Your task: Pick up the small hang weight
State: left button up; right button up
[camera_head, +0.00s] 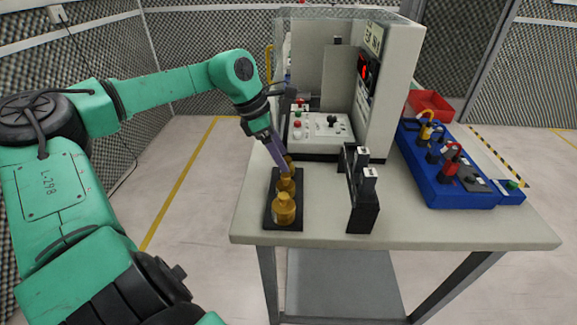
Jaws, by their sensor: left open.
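Brass hang weights stand in a row on a black tray (270,222) near the table's front left. The largest weight (284,209) is nearest me, with a middle weight (286,184) behind it. A smaller brass piece (289,161) shows at the far end, partly hidden by my fingers; I take it to be the small hang weight. My left gripper (283,163) is open and points down at the far end of the row, right beside the small weight. I cannot tell whether it touches. My right gripper is not in view.
A black holder (362,205) with white-labelled blocks stands right of the tray. A pale machine (390,90) with a control panel stands behind. A blue tray (440,185) of padlock-like items and a red bin (432,103) are at right. The table's front right (440,228) is clear.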

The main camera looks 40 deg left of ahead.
aim_at(285, 158)
pick_arm(q)
jog(key=x, duration=0.2)
jog(key=shift+d+f, duration=0.1)
jog(key=shift+f, duration=0.15)
jog(key=shift+w+f, duration=0.15)
grip_shut()
notch_tip(285, 158, up, 10)
jog(key=shift+r, duration=0.1)
